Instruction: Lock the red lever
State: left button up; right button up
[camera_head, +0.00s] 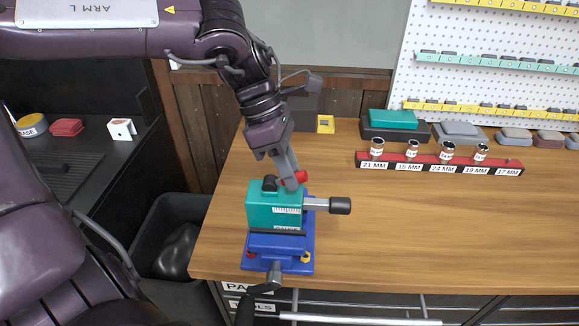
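A teal block-like device (262,208) sits clamped or resting on a blue vise (278,243) at the table's front left edge. The red lever (301,176) shows as a small red end at the top of the teal device. My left gripper (290,183) points down onto the device's top, with its grey fingers right beside the red end. They look close together, but whether they are shut on the lever is hidden by the angle. A shaft with a black knob (340,206) sticks out to the device's right. My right gripper is not in view.
A red rack (440,164) with several sockets stands at the back right. Behind it are a teal-topped block (393,119) and grey blocks. The vise's handle (268,284) juts out past the front edge. The wooden table (430,235) is clear to the right.

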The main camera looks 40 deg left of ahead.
pick_arm(q)
grip_shut()
jog(key=shift+y, duration=0.3)
jog(key=shift+w+d+f+g+y, duration=0.2)
jog(key=shift+d+f+g+y, duration=0.15)
jog(key=shift+g+y, duration=0.45)
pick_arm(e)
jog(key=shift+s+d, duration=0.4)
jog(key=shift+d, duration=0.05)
pick_arm(q)
jog(key=shift+o, duration=2.2)
grip_release()
jog(key=shift+o, duration=0.2)
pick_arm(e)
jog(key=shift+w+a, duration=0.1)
